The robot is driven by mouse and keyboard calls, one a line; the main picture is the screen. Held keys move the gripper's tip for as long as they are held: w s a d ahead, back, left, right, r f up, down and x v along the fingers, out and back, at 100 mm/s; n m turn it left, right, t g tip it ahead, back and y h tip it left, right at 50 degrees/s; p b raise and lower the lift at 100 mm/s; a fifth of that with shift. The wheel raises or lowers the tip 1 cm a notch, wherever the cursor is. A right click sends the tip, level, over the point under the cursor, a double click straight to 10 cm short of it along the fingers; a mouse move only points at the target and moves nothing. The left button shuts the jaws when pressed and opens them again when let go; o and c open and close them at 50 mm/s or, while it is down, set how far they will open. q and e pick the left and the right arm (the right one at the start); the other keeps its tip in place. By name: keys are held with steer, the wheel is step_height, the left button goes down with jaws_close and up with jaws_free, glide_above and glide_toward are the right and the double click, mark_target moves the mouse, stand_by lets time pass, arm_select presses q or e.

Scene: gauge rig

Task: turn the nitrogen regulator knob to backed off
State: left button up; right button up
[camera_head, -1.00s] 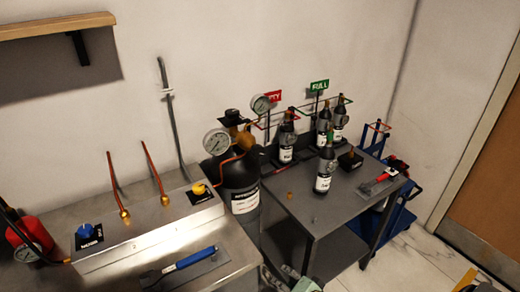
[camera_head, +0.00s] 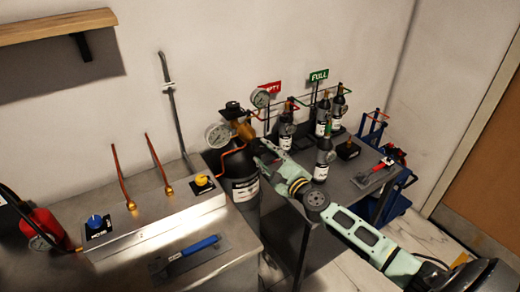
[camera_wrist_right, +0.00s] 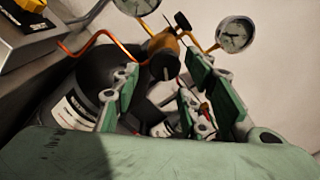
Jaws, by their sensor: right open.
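The black nitrogen cylinder (camera_head: 240,178) stands between the steel bench and the grey cart. On its top is a brass regulator (camera_head: 241,129) with gauges; it also shows in the wrist view (camera_wrist_right: 165,43). A dark round knob (camera_wrist_right: 163,67) faces the wrist camera at the front of the brass body. A second black knob (camera_wrist_right: 182,20) sits on top. My right gripper (camera_head: 263,151) is beside the cylinder's upper right. In the wrist view its open fingers (camera_wrist_right: 162,75) frame the dark knob, with no visible contact. My left gripper is not in view.
A copper tube (camera_wrist_right: 92,40) curves from the regulator to the left. A white gauge (camera_head: 218,135) is close by. The cart (camera_head: 340,190) carries several small dark bottles near my right arm. The steel bench (camera_head: 215,255) holds a blue-handled tool (camera_head: 198,246).

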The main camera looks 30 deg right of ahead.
mark_target(258, 149)
steer(key=shift+w+a, duration=0.1)
steer(key=shift+w, duration=1.75)
steer(key=shift+c, duration=0.2)
steer(key=shift+s+f, duration=0.1)
steer(key=shift+f, duration=0.1)
jaws_close()
